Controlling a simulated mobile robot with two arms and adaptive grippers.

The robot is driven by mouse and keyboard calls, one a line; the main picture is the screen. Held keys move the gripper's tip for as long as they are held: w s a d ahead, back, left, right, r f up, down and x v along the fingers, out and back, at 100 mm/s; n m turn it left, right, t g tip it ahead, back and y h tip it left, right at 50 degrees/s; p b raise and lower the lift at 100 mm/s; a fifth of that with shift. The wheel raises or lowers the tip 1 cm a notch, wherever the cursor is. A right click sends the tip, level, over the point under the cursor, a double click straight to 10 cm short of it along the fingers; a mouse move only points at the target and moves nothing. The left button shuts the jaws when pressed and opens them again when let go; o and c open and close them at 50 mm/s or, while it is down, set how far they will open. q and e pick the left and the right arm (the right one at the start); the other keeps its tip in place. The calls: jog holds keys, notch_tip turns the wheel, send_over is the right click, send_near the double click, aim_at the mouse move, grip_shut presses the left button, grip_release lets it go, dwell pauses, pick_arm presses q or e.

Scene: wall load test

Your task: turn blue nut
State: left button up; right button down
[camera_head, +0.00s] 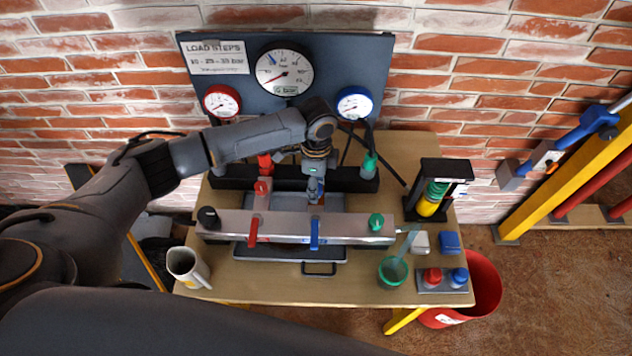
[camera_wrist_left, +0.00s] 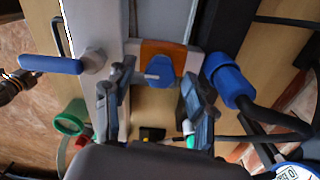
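The blue nut (camera_wrist_left: 160,68) shows in the left wrist view as a small blue piece on an orange-brown plate. My left gripper (camera_wrist_left: 158,88) is open, with one finger to each side of the nut and visible gaps between. In the head view my left gripper (camera_head: 316,188) points down at the middle of the bench fixture, behind the silver beam (camera_head: 345,226); it largely hides the nut there. Whether the fingertips reach the nut's depth is unclear. My right gripper is not in view.
A blue lever (camera_head: 315,235) and a red lever (camera_head: 253,232) hang on the beam's front. A blue hose fitting (camera_wrist_left: 228,80) sits close right of the fingers in the wrist view. Gauges (camera_head: 284,72) stand behind. A mug (camera_head: 187,268) and green cup (camera_head: 392,271) stand on the bench.

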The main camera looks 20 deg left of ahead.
pick_arm(q)
jog(key=shift+r, duration=0.1)
notch_tip(320, 180, up, 12)
jog(key=shift+w, duration=0.15)
dwell(0.5)
dwell(0.4)
